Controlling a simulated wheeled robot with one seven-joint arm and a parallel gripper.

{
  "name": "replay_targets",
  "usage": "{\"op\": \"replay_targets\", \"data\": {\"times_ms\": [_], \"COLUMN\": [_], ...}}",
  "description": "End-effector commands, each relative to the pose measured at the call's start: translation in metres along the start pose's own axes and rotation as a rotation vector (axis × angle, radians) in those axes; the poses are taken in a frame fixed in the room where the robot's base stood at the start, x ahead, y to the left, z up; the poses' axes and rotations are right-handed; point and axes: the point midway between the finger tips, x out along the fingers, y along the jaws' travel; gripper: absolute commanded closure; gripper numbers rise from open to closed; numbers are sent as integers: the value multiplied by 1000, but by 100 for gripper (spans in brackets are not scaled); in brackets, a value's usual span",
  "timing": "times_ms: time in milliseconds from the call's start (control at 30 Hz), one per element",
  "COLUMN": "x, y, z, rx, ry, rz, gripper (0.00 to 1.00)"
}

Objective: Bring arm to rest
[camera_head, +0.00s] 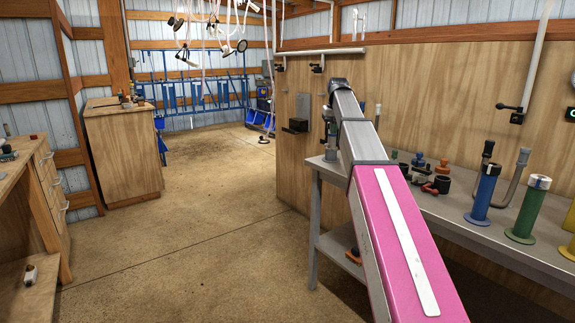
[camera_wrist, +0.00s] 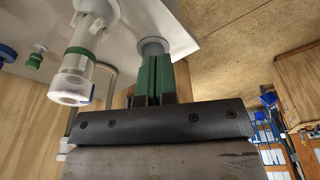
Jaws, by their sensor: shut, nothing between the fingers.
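My arm (camera_head: 372,150), with a pink and white link, reaches from the lower right of the head view out over the left end of the grey workbench (camera_head: 330,172). My gripper shows in the wrist view, where its two green fingers (camera_wrist: 154,62) lie side by side, shut and empty. A grey round piece (camera_wrist: 155,46) shows just beyond the fingertips; I cannot tell if they touch it. In the head view the gripper is small and partly hidden behind the arm's end.
A white and green tube (camera_wrist: 77,68) with a clear end stands close beside the fingers. Blue (camera_head: 483,193) and green (camera_head: 528,209) cylinders and black hooks stand on the bench. A plywood wall (camera_head: 440,90) runs behind it. The floor (camera_head: 190,240) left of the bench is clear.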

Motion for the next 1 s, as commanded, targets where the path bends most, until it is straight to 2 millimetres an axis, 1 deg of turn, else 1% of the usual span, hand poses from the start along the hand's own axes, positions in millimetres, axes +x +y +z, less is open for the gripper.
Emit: {"op": "replay_targets", "data": {"times_ms": [33, 67, 167, 267, 300, 367, 400, 467, 500, 567, 600, 667, 700, 767, 800, 867, 900, 967, 1000], "x": [14, 20, 48, 84, 100, 126, 143, 167, 183, 205, 219, 240, 253, 272, 284, 301, 311, 326, 336], "y": [-1, -1, -2, -3, -4, -5, -6, -7, -8, -9, -10, -11, -12, -14, -15, -17, -18, -19, -21], "z": [9, 12, 27, 48, 59, 76, 88, 106, 119, 138, 151, 171, 184, 205, 220, 241, 256, 278, 293], "rx": [2, 3, 7, 13, 15, 20, 23, 28, 31, 36, 39, 43, 46, 50, 52, 57, 60, 64, 67], "ry": [-5, -7, -16, -27, -32, -41, -45, -54, -60, -67, -73, -80, -87, -95, -100, -108, -113, -121, -127], "rz": [0, 0, 0, 0, 0, 0, 1, 1, 1, 2, 2, 3, 3, 4, 4, 5, 5, 6, 6], "gripper": [100, 100, 100, 100, 100, 100, 100, 100, 100, 100, 100, 100, 100, 100, 100, 100, 100, 100, 100]}}
